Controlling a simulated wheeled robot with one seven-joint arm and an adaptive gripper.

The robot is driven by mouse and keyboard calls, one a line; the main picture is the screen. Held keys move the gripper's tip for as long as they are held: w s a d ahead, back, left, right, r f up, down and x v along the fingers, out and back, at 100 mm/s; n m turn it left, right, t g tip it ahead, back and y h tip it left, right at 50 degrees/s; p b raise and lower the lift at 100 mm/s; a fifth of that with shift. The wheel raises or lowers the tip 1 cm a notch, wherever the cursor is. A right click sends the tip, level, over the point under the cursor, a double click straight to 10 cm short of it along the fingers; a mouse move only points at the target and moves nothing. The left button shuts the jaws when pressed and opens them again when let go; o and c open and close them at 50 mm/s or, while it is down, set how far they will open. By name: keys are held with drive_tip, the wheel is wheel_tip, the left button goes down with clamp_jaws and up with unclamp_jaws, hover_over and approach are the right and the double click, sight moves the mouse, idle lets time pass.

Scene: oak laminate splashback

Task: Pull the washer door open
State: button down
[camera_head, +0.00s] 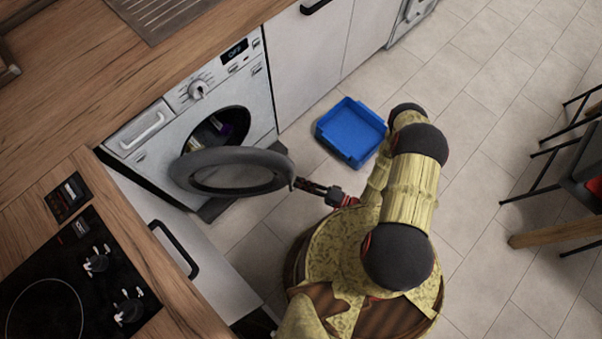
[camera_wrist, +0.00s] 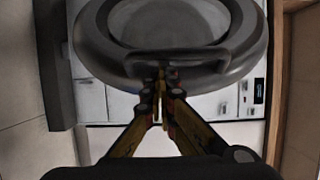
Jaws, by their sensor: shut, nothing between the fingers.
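The washer (camera_head: 215,105) is a white front-loader under the wooden counter. Its round grey door (camera_head: 232,172) stands swung out from the front, and the dark drum opening with some laundry shows behind it. The door (camera_wrist: 170,75) also fills the top of the wrist view, with its handle bar (camera_wrist: 178,58) across the lower rim. My gripper (camera_head: 298,184) is at the door's free edge in the head view. In the wrist view my gripper (camera_wrist: 160,75) has its fingertips together at the handle bar, with nothing seen between them. Whether the tips touch the bar I cannot tell.
A blue tray (camera_head: 351,131) lies on the tiled floor right of the washer. A cooktop (camera_head: 75,285) is set in the counter at lower left, above a cabinet with a black handle (camera_head: 175,249). A chair (camera_head: 575,165) stands at far right. Floor between is clear.

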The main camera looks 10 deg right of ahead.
drive_tip(key=shift+s+a, duration=0.1)
drive_tip(key=shift+s, duration=0.05)
drive_tip(key=v, duration=0.7)
drive_tip(key=shift+d, duration=0.35)
